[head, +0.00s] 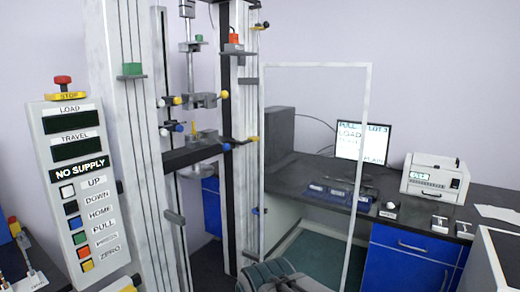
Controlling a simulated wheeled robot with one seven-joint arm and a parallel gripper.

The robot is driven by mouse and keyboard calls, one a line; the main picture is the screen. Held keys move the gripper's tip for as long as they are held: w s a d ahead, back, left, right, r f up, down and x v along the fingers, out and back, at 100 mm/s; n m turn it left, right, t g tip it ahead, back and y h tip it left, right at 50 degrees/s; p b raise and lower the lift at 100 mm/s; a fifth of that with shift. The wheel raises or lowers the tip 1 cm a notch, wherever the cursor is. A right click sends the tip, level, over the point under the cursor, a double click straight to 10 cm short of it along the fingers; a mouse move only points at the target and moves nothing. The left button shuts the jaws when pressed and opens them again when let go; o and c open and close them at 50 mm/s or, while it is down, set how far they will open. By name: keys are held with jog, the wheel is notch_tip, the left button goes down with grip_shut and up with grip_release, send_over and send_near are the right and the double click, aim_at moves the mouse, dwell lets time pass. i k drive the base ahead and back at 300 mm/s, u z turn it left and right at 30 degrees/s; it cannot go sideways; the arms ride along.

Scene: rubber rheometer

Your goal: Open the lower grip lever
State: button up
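The tall test frame (125,165) stands at left centre, with a grip assembly between its columns. The lower grip (203,136) sits just above the dark crossbeam (192,155). A small upright yellow lever (194,128) stands at this grip, with a blue knob (180,127) on its left. The parts are small, so I cannot tell the lever's exact position. A dark grey part of my arm shows at the bottom edge, well below the grips. My gripper's fingers are not visible.
A control panel (77,190) with a red stop button stands at left front. A clear framed guard (366,150) stands right of the frame. A dark bench (330,172) behind it holds a monitor (362,143) and a white instrument (434,178). Blue drawers (410,262) are below.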

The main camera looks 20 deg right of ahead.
aim_at(226, 147)
jog(key=z, duration=0.3)
jog(key=k, duration=0.65)
jog(key=z, duration=0.55)
jog(key=i, duration=0.8)
jog(key=u, duration=0.45)
jog(key=i, duration=0.75)
jog(key=u, duration=0.85)
